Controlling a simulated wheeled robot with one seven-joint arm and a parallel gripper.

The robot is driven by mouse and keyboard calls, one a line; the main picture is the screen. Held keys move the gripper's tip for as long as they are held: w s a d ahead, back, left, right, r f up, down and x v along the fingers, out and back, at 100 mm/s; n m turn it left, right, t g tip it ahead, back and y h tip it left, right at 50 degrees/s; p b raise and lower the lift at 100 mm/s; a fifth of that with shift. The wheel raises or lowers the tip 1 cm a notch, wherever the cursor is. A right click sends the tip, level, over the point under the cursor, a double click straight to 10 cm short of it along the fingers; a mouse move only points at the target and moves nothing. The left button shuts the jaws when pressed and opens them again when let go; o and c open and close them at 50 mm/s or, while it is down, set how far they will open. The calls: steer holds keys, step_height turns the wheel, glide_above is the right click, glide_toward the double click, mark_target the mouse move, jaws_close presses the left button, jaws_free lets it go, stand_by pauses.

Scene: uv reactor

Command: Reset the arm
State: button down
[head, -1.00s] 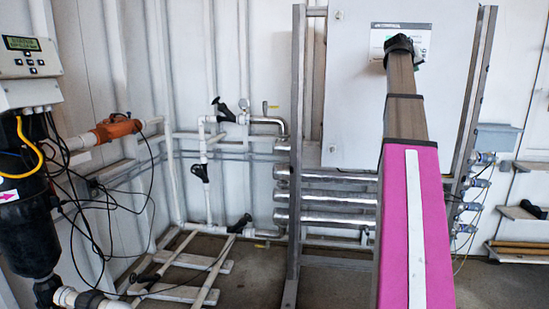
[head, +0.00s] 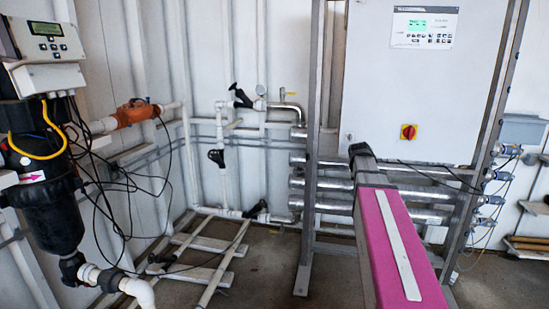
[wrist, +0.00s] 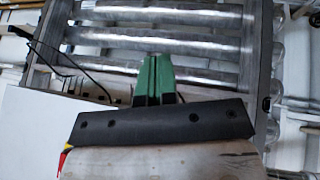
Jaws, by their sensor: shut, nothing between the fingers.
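My gripper (wrist: 157,62) shows in the wrist view as two green fingers close together, shut and empty. Beyond it are shiny steel reactor tubes (wrist: 195,42), and the fingers appear apart from them. In the head view my pink arm reaches forward from the bottom right, and its dark far end is in front of the tubes, below the control cabinet (head: 380,85). My gripper cannot be made out there. The cabinet's display panel (head: 423,27) and red-yellow switch (head: 408,132) are in clear view.
A metal frame (head: 318,120) holds the cabinet and tubes. White pipes with black valve handles (head: 217,158) stand left of it. A black filter housing (head: 48,200) with an orange fitting (head: 136,112) is at the far left.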

steer(key=s+a+f+n+g+y, duration=0.1)
steer(key=s+a+f+g+y, duration=0.1)
steer(key=s+a+f, duration=0.7)
steer(key=s+a+f+g+y, duration=0.2)
steer(key=s+a+f, duration=0.7)
steer(key=s+f, duration=0.5)
step_height(320, 180, down, 3)
steer(key=shift+a+f+n+g, duration=0.15)
steer(key=shift+n+g, duration=0.25)
steer(key=shift+g, duration=0.1)
